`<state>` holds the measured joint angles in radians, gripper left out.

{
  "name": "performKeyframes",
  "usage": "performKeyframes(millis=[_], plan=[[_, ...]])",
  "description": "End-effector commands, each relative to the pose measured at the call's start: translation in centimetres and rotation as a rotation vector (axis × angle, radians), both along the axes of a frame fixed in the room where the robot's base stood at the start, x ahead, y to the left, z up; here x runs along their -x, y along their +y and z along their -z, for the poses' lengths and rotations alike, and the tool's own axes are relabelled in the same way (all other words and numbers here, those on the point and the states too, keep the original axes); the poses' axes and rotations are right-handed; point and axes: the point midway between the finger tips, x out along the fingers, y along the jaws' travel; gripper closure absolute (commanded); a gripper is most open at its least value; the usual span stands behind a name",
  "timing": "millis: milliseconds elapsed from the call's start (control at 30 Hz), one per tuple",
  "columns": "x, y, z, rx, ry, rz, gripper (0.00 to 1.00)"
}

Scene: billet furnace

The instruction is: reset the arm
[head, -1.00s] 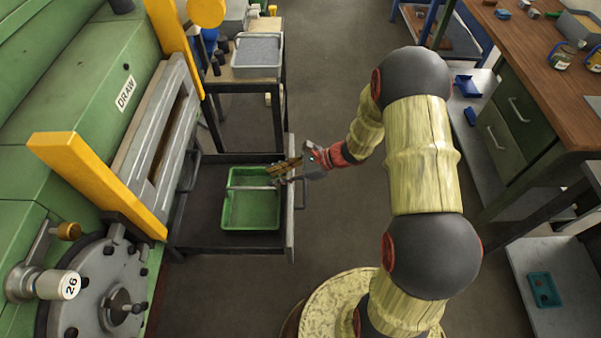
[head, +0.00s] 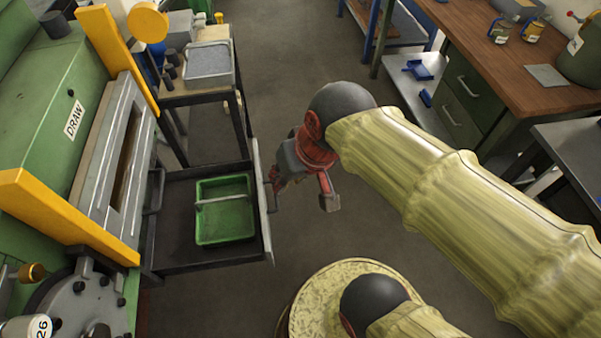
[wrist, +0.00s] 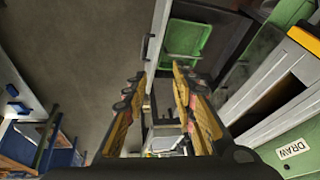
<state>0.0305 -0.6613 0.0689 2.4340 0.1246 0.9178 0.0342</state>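My gripper (head: 300,188) hangs over the floor just right of the drawer-like dark shelf, at the end of my bent arm. In the wrist view, the two yellow-and-dark fingers (wrist: 158,78) stand apart with nothing held between them. A green tray (head: 224,236) with a grey bar handle across it sits on the dark shelf, left of my gripper and apart from it. The tray (wrist: 188,38) also shows beyond the fingers in the wrist view.
The dark shelf (head: 170,250) has a raised grey edge close to my gripper. The green furnace machine (head: 40,130) with yellow posts stands left. A grey bin (head: 208,64) is on a stand behind. A wooden bench (head: 510,80) is at right. The middle floor (head: 290,60) is clear.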

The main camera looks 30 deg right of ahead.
Motion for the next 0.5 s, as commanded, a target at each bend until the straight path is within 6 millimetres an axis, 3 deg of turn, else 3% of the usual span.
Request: performKeyframes(millis=[167, 500], plan=[[1.5, -1.5, -1.7, 0.119, -0.098, -0.077, 0.73], [1.7, -1.8, -1.9, 0.14, -0.109, -0.09, 0.73]])
